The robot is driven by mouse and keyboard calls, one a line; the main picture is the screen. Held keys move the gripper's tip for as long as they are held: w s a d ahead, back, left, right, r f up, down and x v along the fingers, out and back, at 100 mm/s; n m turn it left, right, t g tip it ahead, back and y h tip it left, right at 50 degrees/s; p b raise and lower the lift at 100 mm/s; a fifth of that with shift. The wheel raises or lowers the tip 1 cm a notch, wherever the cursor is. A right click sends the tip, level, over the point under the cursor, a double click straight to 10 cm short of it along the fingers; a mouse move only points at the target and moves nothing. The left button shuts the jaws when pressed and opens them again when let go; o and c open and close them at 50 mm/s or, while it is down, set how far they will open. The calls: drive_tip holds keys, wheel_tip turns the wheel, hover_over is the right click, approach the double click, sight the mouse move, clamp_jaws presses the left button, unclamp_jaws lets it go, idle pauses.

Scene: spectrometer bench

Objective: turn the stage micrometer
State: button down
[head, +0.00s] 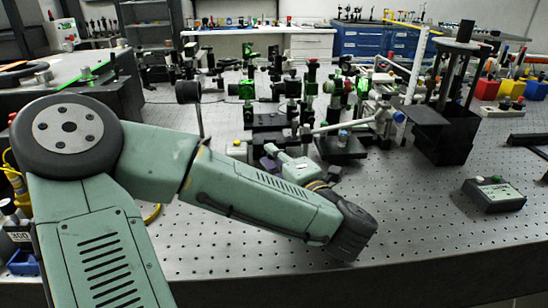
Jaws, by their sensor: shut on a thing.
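My arm comes in from the left, and its forearm crosses the front of the bench. The wrist bends back behind the forearm toward the crowded optics. My gripper (270,150) is small and partly hidden there, among the dark mounts left of the middle. It is shut at the stage micrometer, which is too small and too covered to make out clearly. I cannot tell the angle of its knob.
Dark optic mounts (248,90) crowd close behind my gripper. A black block (341,149) with a small blue-topped part stands to its right. A tall black stand (447,130) and a grey control box (493,194) are farther right. The front right of the perforated bench (430,220) is clear.

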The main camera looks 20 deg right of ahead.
idle(0.4)
drive_tip(key=c, duration=1.5)
unclamp_jaws()
drive_tip(key=shift+c, duration=0.2)
drive_tip(key=shift+r, duration=0.1)
